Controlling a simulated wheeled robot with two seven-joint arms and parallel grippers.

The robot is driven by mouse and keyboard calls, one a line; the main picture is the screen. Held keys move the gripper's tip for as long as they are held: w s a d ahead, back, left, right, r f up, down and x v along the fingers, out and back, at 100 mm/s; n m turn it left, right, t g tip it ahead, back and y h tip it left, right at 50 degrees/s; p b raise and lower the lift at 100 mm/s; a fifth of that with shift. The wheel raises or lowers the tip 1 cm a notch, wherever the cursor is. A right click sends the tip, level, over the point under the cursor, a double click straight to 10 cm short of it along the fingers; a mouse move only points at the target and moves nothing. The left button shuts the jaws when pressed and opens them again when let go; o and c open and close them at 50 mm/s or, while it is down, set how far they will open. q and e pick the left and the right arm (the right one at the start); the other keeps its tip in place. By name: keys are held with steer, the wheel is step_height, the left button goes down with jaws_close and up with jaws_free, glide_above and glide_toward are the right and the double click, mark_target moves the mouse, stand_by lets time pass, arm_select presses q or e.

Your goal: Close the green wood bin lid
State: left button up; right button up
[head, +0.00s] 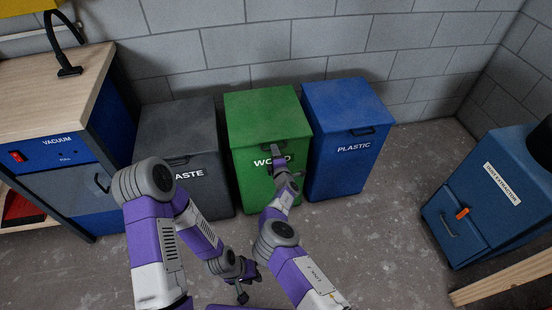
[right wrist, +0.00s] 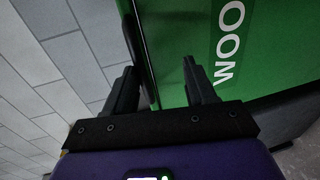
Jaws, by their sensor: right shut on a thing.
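The green wood bin (head: 262,175) stands against the block wall between the grey and blue bins. Its green lid (head: 262,110) looks down flat on top, with no gap that I can make out. My right gripper (head: 276,150) is at the lid's front edge and covers part of the white label.
A grey waste bin (head: 180,120) stands left and a blue plastic bin (head: 345,100) right, both close beside the green one. A vacuum workbench (head: 60,95) is far left. A blue dust extractor (head: 485,205) stands right. Floor (head: 395,200) between is clear.

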steer(key=p+v, duration=0.3)
steer(key=v, duration=0.4)
steer(key=shift+s+p, duration=0.25)
steer(key=shift+p, duration=0.1)
steer(key=shift+d, duration=0.1)
